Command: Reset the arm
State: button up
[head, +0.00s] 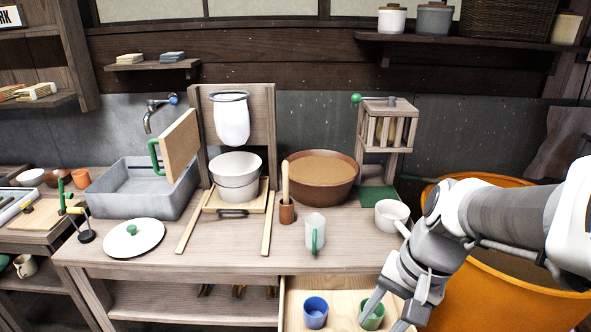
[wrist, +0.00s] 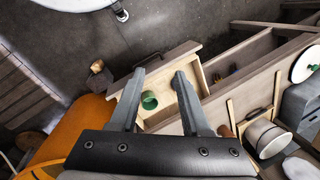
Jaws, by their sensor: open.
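My gripper (head: 385,318) is at the lower right of the head view, pointing down over the open drawer (head: 345,288). Its two fingers are apart with nothing held between them; they also show in the wrist view (wrist: 160,74). A green cup (head: 372,314) stands in the drawer, partly hidden by a finger. In the wrist view the green cup (wrist: 150,101) appears between the fingers, lower down in the drawer. I cannot tell the exact height of the fingertips above it. A blue cup (head: 315,312) stands to its left in the drawer.
The workbench (head: 355,257) above the drawer holds a white cup (head: 391,215), a clear jug (head: 315,233) and a brown bowl (head: 321,177). A big orange tub (head: 480,305) stands right beside my arm. A white cloth bag (head: 232,121) hangs above white bowls.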

jog(key=s+r+n+t+h+p, duration=0.1)
jog(key=s+r+n+t+h, duration=0.1)
jog(key=r+n, duration=0.4)
jog(key=shift+s+d+r+t+h, duration=0.3)
jog(key=shift+s+r+t, duration=0.25)
jog(key=shift+r+t, duration=1.15)
